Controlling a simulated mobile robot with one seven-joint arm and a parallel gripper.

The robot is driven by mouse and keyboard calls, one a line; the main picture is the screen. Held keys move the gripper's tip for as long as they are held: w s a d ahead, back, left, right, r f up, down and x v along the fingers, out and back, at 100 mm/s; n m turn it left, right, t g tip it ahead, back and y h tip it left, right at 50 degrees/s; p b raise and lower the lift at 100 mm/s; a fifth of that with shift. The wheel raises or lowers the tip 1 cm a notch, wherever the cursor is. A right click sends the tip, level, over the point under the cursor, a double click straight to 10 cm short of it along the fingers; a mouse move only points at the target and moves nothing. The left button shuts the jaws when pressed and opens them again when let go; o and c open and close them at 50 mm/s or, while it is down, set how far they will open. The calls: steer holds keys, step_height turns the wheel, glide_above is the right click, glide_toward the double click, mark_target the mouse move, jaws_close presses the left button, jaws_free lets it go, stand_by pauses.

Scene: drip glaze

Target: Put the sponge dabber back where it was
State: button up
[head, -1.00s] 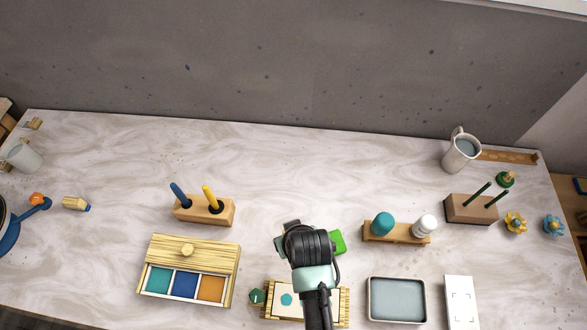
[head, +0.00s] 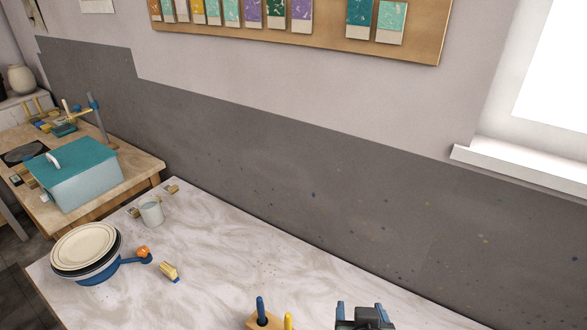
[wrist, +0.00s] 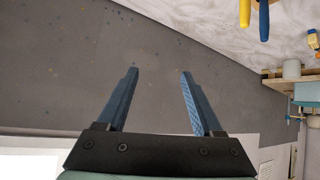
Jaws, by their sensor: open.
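My gripper (head: 361,310) is at the bottom edge of the head view, right of a wooden holder (head: 260,321). In the wrist view its two blue fingers (wrist: 160,72) are apart, with nothing between them. The holder has a blue handle (head: 261,307) and a yellow handle (head: 288,321) standing in it. I cannot tell for certain which thing is the sponge dabber. A small pale yellow block with a blue end (head: 169,271) lies on the table, well left of the gripper and apart from it.
A plate stack (head: 84,245) stands at the table's left end, beside a blue-handled thing with an orange knob (head: 142,252). A grey-white cup (head: 152,212) stands behind. The grey wall panel (head: 250,150) borders the table. The marbled surface (head: 225,245) between is mostly clear.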

steer(key=w+a+r+t, duration=0.3)
steer(key=r+t, duration=0.1)
steer(key=r, duration=1)
steer(key=w+a+r+t, duration=0.2)
steer(key=r+t, duration=0.2)
steer(key=r, duration=0.9)
steer(key=s+a+r+t, duration=0.2)
steer(key=s+r+t, duration=0.1)
steer(key=r, duration=0.5)
steer(key=s+a+r+t+y, duration=0.1)
steer(key=s+a+r+t, duration=0.1)
steer(key=s+r, duration=0.3)
steer(key=s+a+r+n+t+y, duration=0.1)
steer(key=s+a+r+t, duration=0.2)
steer(key=r, duration=0.9)
steer(key=shift+s+r+t, duration=0.4)
steer(key=shift+s+t, duration=0.3)
steer(key=shift+s, duration=0.1)
steer(key=shift+w, duration=0.1)
